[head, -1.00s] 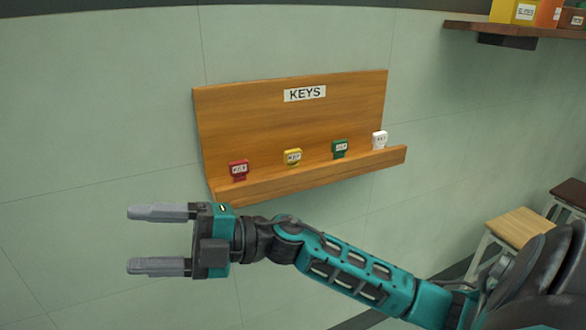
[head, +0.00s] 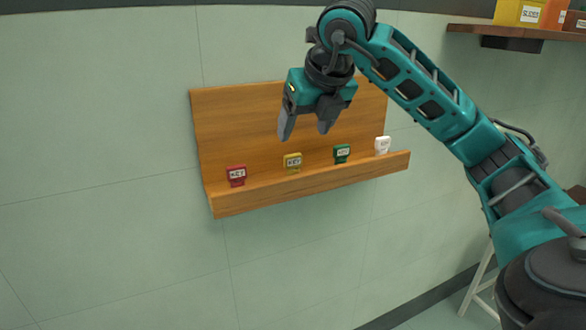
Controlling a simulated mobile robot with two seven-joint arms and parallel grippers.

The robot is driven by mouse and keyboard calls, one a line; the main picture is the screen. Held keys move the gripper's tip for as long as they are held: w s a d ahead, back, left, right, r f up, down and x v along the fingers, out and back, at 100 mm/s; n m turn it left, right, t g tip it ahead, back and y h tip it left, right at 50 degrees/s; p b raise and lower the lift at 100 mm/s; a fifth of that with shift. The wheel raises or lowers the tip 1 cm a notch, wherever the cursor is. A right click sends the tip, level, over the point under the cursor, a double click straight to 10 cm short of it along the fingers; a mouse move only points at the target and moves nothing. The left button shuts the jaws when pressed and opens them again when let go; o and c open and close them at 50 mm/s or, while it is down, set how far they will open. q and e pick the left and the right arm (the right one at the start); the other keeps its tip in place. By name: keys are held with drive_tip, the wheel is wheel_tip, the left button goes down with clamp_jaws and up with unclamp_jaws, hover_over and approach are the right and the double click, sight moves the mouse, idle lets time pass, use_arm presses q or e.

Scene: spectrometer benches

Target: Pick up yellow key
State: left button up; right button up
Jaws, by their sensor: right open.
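The yellow key (head: 293,162) stands upright on the ledge of the wooden key rack (head: 232,125), second from the left. My right gripper (head: 305,137) is open and empty. Its fingers point down and show in the picture just above the yellow key; I cannot tell how far in front of the rack they are. The gripper hides the rack's sign and part of the backboard. My left gripper is not in view.
A red key (head: 236,175) stands left of the yellow key. A green key (head: 342,153) and a white key (head: 382,144) stand to its right. A shelf (head: 520,32) with a yellow box (head: 522,12) is at the upper right. The wall left of the rack is clear.

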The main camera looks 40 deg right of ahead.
sight(293, 155)
drive_tip(key=x, duration=1.1)
drive_tip(key=shift+w+d+f+b, duration=0.1)
drive_tip(key=shift+w+f+b, duration=0.1)
drive_tip(key=shift+f+b, duration=0.1)
drive_tip(key=c, duration=1)
